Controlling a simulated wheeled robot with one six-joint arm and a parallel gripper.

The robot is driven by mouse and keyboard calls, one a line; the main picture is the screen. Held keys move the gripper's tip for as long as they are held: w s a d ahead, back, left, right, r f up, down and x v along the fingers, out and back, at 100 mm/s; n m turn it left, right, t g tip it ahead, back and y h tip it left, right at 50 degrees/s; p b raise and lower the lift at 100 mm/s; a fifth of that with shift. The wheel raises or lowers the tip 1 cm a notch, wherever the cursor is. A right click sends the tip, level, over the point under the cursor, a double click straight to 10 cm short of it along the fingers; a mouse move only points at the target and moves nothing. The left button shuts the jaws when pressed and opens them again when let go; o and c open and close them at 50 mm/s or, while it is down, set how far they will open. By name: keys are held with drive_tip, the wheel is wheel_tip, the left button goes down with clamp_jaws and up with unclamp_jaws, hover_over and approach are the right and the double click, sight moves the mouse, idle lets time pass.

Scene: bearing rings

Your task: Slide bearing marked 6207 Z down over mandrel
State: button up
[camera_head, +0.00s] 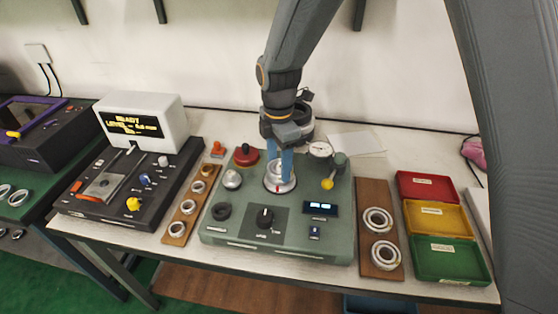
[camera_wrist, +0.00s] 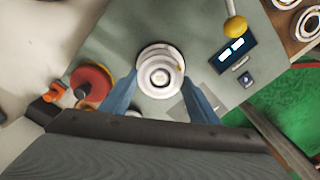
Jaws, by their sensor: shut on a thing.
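My gripper (camera_head: 281,170) points down over the green-grey bench unit, its blue fingers on both sides of a silver ring. In the wrist view my gripper (camera_wrist: 160,82) is shut on this ring, the bearing (camera_wrist: 160,60), whose marking I cannot read. The bearing appears around the mandrel (camera_wrist: 160,76), a round stepped metal post seen from above. A wide silver base (camera_head: 280,187) with a small red mark shows below the fingers in the head view. The fingers partly hide the mandrel and bearing there, so I cannot tell how far down the bearing sits.
The bench unit has a dial gauge (camera_head: 320,150), a yellow ball knob (camera_head: 327,184), a red button (camera_head: 246,155) and a display (camera_head: 320,208). Wooden boards with rings stand left (camera_head: 181,222) and right (camera_head: 378,268). Red, yellow and green trays (camera_head: 447,277) lie farther right.

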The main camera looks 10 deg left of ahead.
drive_tip(key=shift+f, duration=0.15)
drive_tip(key=o, duration=1.4)
drive_tip(key=shift+r+b, duration=1)
drive_tip(key=shift+r, duration=2.9)
